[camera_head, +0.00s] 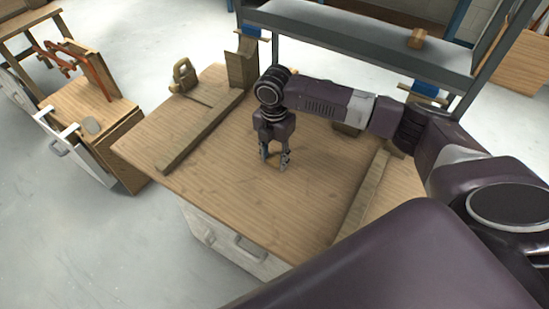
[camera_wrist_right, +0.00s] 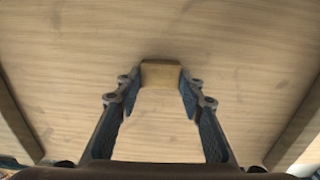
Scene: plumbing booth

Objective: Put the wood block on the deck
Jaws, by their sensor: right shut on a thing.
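My right gripper (camera_head: 274,160) points down over the middle of the wooden bench top (camera_head: 225,215). In the right wrist view its two fingers are closed on a small wood block (camera_wrist_right: 160,74), held between the fingertips with wood grain behind it. In the head view the block is mostly hidden by the fingers, and I cannot tell whether it touches the bench top. Nothing in view is clearly marked as the deck. My left gripper is not in view.
Wooden rails lie at the left (camera_head: 200,135) and right (camera_head: 362,195) of the bench top. A padlock-shaped wooden piece (camera_head: 185,76) stands at its back left corner. A small wooden block (camera_head: 417,38) sits on the grey beam (camera_head: 350,38) behind. The front middle of the bench is clear.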

